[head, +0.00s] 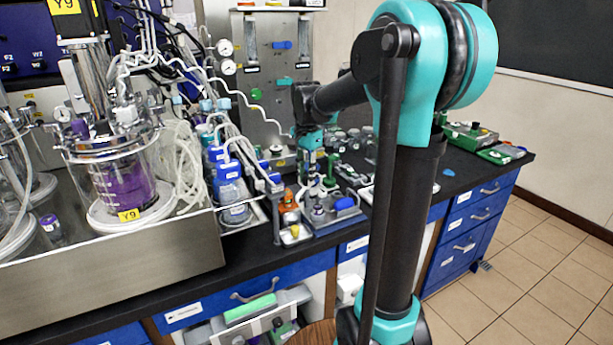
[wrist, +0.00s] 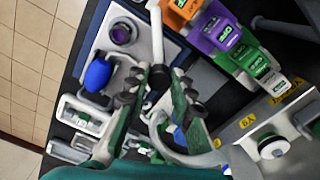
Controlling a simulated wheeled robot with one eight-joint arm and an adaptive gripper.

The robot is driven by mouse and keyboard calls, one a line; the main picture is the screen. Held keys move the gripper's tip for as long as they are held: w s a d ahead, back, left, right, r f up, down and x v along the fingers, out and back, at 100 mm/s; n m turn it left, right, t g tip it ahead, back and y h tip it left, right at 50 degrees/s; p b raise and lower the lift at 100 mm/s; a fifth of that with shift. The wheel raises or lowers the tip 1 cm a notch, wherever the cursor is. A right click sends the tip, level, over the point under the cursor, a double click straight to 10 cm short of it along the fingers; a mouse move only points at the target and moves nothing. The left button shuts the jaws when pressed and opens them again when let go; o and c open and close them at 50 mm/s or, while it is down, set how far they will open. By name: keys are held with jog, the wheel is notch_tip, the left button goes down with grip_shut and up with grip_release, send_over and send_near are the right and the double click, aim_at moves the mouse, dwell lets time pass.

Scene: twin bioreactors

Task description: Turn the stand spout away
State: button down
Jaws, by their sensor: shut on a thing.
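In the wrist view a slim white spout arm (wrist: 156,35) runs down from the top edge to a dark joint between my fingers. My gripper (wrist: 165,85) has green-padded fingers on either side of it and is shut on this spout. The exact contact is partly hidden by the dark finger pads. In the head view my gripper (head: 312,165) reaches down over the small equipment on the bench, and the spout cannot be told apart there. A purple-capped vial (wrist: 122,33) stands in the tray (wrist: 100,32) to the left of the spout.
A blue item (wrist: 97,73) lies beside the vial. Orange, purple (wrist: 220,33) and green labelled blocks stand close right of the spout. Blue-capped bottles (head: 229,172) and a glass vessel (head: 122,185) stand left in the head view. Green-based devices (head: 470,135) stand at the bench's right end.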

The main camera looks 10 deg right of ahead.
aim_at(306, 178)
jog(key=shift+m, duration=0.6)
jog(key=c, duration=1.3)
grip_release()
jog(key=shift+r, duration=0.1)
notch_tip(306, 178, up, 12)
